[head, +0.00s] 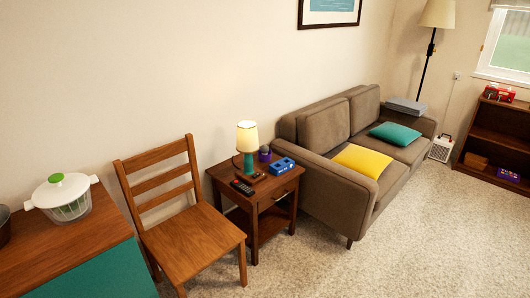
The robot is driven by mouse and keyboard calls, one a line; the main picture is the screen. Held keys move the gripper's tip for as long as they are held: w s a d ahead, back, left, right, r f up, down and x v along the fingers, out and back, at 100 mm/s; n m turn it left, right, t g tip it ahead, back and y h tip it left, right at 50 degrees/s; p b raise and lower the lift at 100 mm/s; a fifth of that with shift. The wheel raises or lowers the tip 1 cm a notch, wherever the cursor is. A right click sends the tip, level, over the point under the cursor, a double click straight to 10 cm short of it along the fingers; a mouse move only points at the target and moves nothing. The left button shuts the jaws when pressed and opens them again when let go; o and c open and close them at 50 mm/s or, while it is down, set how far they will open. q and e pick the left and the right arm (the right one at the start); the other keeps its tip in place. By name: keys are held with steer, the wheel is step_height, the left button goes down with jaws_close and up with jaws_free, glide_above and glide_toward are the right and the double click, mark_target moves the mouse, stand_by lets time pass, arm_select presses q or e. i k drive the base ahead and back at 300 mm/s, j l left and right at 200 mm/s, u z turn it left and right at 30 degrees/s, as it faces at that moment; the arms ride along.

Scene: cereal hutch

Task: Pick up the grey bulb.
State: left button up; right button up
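No clearly recognisable grey bulb shows in the head view. A small dark purple item with a greyish rounded top (264,153) stands on the wooden side table (257,205), behind the blue box and right of the lamp. It is too small to tell what it is. Neither of my grippers is in view.
The side table also holds a lit lamp (247,142), a remote (242,187) and a blue box (283,166). A wooden chair (190,240) stands left of it, a brown sofa (335,190) right. A cabinet (95,240) bears a salad spinner (63,196). Carpet (400,255) is clear.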

mark_target(264, 148)
steer(key=i+z, duration=0.15)
steer(key=i, duration=0.3)
steer(key=i+j+z, duration=0.2)
steer(key=i, duration=0.2)
steer(key=i+j+z, duration=0.15)
steer(key=i, duration=0.3)
